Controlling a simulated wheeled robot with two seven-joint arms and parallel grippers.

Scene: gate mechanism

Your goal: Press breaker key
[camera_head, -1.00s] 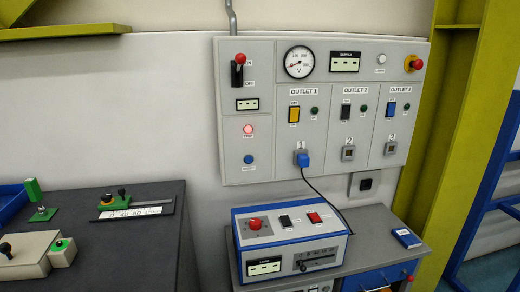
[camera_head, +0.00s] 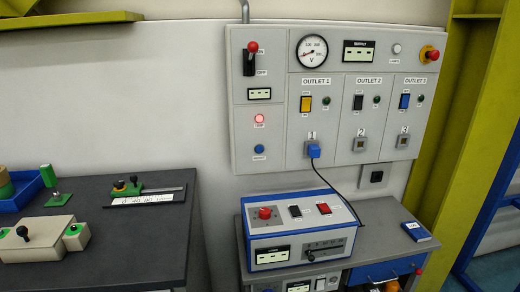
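A grey wall panel (camera_head: 275,80) carries the switches. Its main switch (camera_head: 249,64) is black with a red knob at the top, between ON and OFF labels. Below it are a glowing red lamp (camera_head: 259,119) and a blue button (camera_head: 259,148). Outlet 1 has a yellow rocker key (camera_head: 306,104), outlet 2 a black one (camera_head: 358,102) and outlet 3 a blue one (camera_head: 404,101). A blue plug (camera_head: 314,151) sits in the outlet 1 socket. I cannot read which key is labelled breaker. Neither gripper is in view.
A blue and white box (camera_head: 300,229) with a red knob and two rockers stands on a grey bench (camera_head: 385,225), joined to the plug by a black cable. A blue book (camera_head: 417,231) lies beside it. A dark table (camera_head: 140,240) with fixtures is at left. A yellow-green post (camera_head: 460,130) stands right.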

